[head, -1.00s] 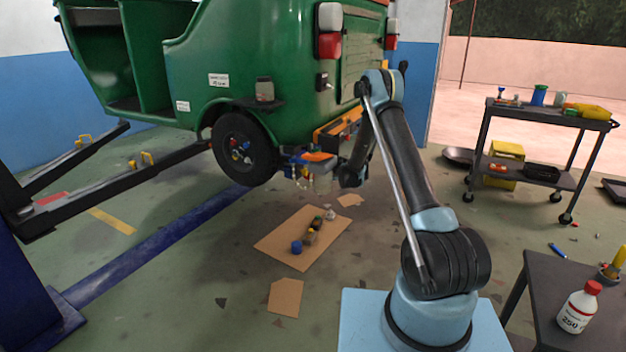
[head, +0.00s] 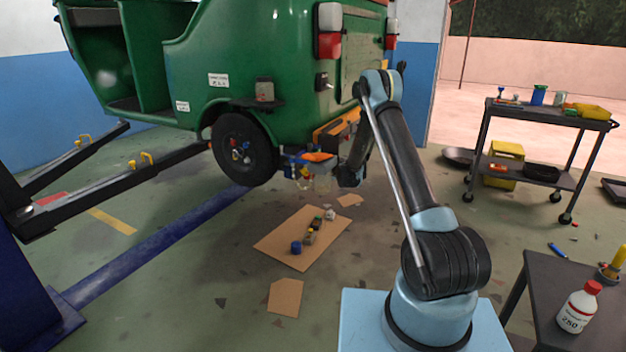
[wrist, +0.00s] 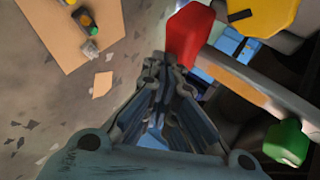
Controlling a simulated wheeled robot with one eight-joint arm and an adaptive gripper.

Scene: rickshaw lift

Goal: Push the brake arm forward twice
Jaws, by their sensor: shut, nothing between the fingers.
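The green rickshaw (head: 265,60) is raised on the lift, with its rear wheel (head: 243,150) off the floor. In the wrist view, a grey bar (wrist: 262,84) runs diagonally at right, with a red block (wrist: 187,35) near its upper end. A yellow many-sided knob (wrist: 263,14) is above it and a green knob (wrist: 287,141) below. I cannot tell for certain which part is the brake arm. My gripper (wrist: 164,80) is shut and empty, its tips just below the red block; contact is unclear. In the head view it is small among coloured parts beside the wheel.
A cardboard sheet (head: 275,238) with small containers lies on the floor below. A dark lift arm (head: 120,185) extends under the rickshaw at left. A tool cart (head: 545,118) stands at right, and a dark table (head: 545,290) with a white bottle (head: 578,308) is nearer.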

